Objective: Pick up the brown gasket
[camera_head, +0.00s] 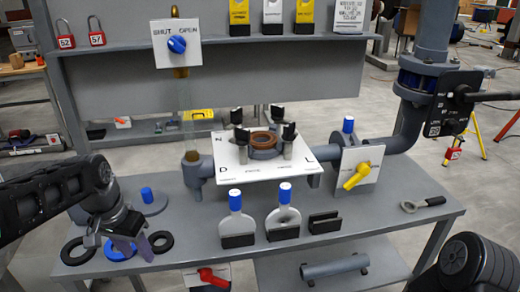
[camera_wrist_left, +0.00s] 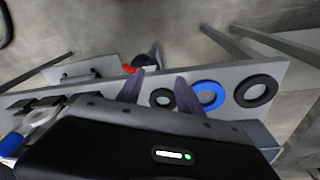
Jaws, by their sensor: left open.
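A brown ring that looks like the brown gasket (camera_head: 262,146) sits in the round fixture on the white plate (camera_head: 233,174) at the middle of the bench. My left gripper (camera_head: 133,246) is open and empty above the bench's front left edge, well left of the brown ring. In the left wrist view its two fingers (camera_wrist_left: 161,90) point towards the small black ring (camera_wrist_left: 154,97). The brown ring does not show in the left wrist view. My right gripper is out of view; only part of my right arm shows at bottom right.
Near my left gripper lie a blue ring (camera_head: 109,254), a large black ring (camera_head: 66,254) and the small black ring. Two blue-topped paddles (camera_head: 235,223) (camera_head: 284,217) stand at the front. A yellow valve handle (camera_head: 357,175) and grey pipes flank the plate.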

